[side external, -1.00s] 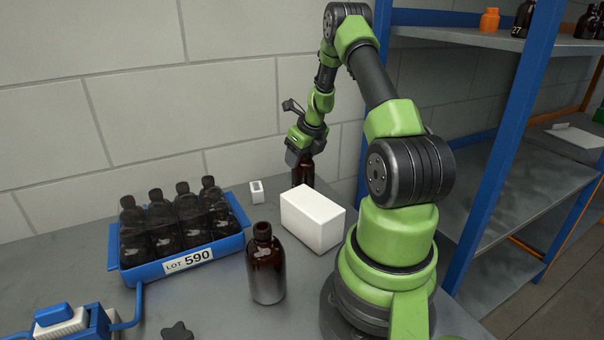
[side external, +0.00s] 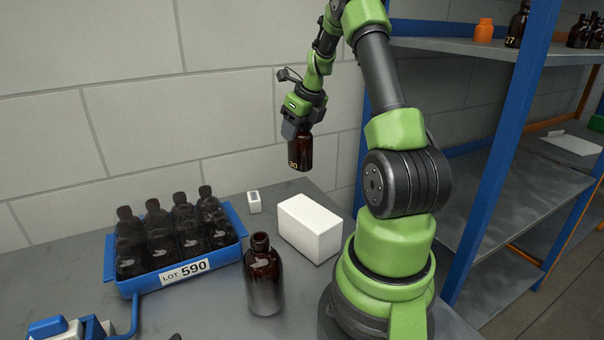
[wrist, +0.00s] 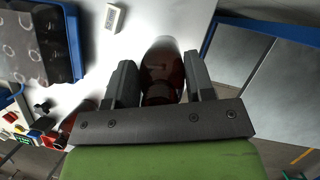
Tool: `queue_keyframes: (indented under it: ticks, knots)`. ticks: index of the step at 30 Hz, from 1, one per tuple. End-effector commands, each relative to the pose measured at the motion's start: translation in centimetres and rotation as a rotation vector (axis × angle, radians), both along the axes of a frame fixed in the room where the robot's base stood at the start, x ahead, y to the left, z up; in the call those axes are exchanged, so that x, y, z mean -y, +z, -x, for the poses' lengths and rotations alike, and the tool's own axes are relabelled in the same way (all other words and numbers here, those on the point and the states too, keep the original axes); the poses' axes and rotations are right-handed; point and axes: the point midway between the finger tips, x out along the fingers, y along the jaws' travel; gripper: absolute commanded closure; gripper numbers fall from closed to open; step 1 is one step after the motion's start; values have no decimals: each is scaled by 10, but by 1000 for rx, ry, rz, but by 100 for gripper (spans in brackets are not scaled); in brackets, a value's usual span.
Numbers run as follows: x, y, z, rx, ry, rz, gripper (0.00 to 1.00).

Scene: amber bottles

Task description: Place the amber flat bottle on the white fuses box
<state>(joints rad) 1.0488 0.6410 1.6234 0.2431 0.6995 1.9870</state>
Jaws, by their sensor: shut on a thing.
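My gripper (side external: 300,128) is shut on an amber bottle (side external: 300,155), which it holds upright in the air, behind and above the white box. In the wrist view the held bottle (wrist: 160,65) sits between my two fingers (wrist: 158,88). A number shows near its lower edge; I cannot tell for sure that it is flat. The plain white box (side external: 310,230) stands on the table with nothing on its top. I see no lettering on the sides in view. It cannot be made out in the wrist view.
A second amber bottle (side external: 263,275) stands in front of the white box. A blue tray (side external: 155,283) of several dark bottles is at left. A small white device (side external: 254,201) stands behind. A blue-framed shelf (side external: 500,150) rises at right, close to my arm.

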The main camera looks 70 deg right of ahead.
Motion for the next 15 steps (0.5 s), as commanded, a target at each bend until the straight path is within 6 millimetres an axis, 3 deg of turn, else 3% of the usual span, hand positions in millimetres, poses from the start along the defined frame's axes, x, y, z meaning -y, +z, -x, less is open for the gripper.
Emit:
queue_keyframes:
  ticks: [5,15]
  knots:
    - [-26,20,10,2,215,0,78]
    - [-115,67,48,1,934,3,78]
